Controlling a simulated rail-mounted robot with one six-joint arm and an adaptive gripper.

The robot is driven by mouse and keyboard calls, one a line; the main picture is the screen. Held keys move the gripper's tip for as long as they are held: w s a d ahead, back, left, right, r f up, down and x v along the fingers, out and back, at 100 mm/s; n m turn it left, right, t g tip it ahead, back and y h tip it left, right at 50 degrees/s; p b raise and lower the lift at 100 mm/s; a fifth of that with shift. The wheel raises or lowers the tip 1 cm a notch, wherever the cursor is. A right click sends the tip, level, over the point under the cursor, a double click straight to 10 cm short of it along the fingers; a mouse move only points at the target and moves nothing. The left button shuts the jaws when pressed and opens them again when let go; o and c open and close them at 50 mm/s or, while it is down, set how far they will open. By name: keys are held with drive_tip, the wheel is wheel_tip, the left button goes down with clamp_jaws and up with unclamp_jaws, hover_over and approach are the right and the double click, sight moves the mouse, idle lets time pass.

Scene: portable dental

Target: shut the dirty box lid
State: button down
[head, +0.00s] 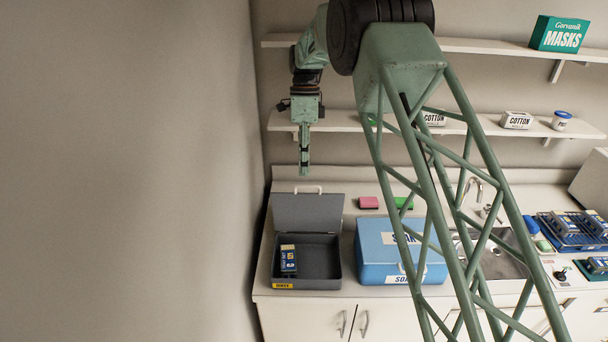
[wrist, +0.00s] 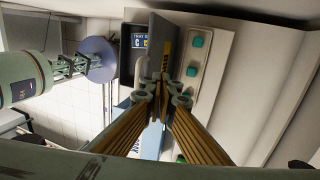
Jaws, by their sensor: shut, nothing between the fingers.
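The dirty box (head: 325,284) is a dark grey box with a yellow label on its front, at the left end of the counter. Its grey lid (head: 308,212) stands open, raised at the back, with a pale handle (head: 308,190) on its top edge. A blue and yellow pack (head: 288,258) lies inside at the left; the pack also shows in the wrist view (wrist: 139,41). My gripper (head: 304,172) points down above the raised lid, apart from it in the picture. Its fingers (wrist: 161,82) are together and empty in the wrist view.
A blue soak box (head: 372,275) stands closed just right of the dirty box. A wall is close on the left. Shelves (head: 470,125) hang behind my arm.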

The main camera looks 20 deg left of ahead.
drive_tip(key=shift+s+d+f, duration=0.2)
drive_tip(key=shift+s, duration=0.45)
drive_tip(key=shift+s+d+f, duration=0.2)
drive_tip(key=shift+s, duration=0.4)
drive_tip(key=shift+s, duration=0.2)
drive_tip(key=shift+s+d+b, duration=0.2)
drive_tip(key=shift+s+b, duration=0.1)
drive_tip(key=shift+b, duration=0.2)
